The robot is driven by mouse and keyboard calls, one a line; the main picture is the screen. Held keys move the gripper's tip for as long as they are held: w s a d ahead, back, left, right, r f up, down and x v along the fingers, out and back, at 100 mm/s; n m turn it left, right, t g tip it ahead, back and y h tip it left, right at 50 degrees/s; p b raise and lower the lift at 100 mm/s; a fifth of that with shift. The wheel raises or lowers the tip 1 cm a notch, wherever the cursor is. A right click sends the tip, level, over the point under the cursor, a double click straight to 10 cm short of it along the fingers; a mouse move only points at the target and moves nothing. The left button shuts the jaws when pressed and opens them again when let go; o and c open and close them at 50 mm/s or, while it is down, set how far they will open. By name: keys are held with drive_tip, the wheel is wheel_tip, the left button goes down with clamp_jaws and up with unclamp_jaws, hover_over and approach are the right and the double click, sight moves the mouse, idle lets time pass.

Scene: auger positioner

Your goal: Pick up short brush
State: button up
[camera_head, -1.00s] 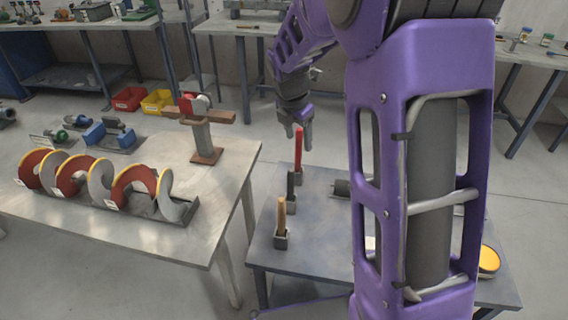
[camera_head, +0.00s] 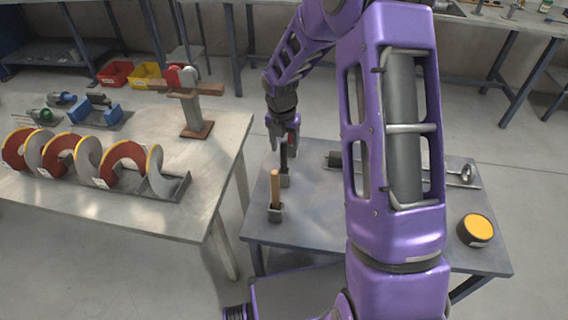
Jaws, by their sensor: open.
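Upright handles stand in small dark holders along the left side of the small grey table (camera_head: 310,228). The nearest is a wooden handle (camera_head: 275,188) in a square holder (camera_head: 275,213). Behind it is a black handle (camera_head: 284,160) in its own holder (camera_head: 286,181). A bit of a red handle (camera_head: 292,138) shows behind my gripper. Which one is the short brush I cannot tell, as the bristle ends are hidden. My gripper (camera_head: 282,146) points down, open, at the top of the black handle. Whether the handle is between the fingers or just in front is unclear.
My arm hides the middle of the small table. A round tin with a yellow top (camera_head: 477,228) and a ringed metal tool (camera_head: 463,175) lie at the right. A larger table (camera_head: 160,215) with a red-and-grey auger (camera_head: 80,158) stands at the left, across a gap.

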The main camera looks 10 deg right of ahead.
sight(284, 159)
drive_tip(key=shift+w+d+f, duration=0.1)
drive_tip(key=shift+w+f, duration=0.1)
drive_tip(key=shift+f, duration=1.4)
drive_tip(key=shift+w+f, duration=0.2)
drive_tip(key=shift+f, duration=1.35)
clamp_jaws()
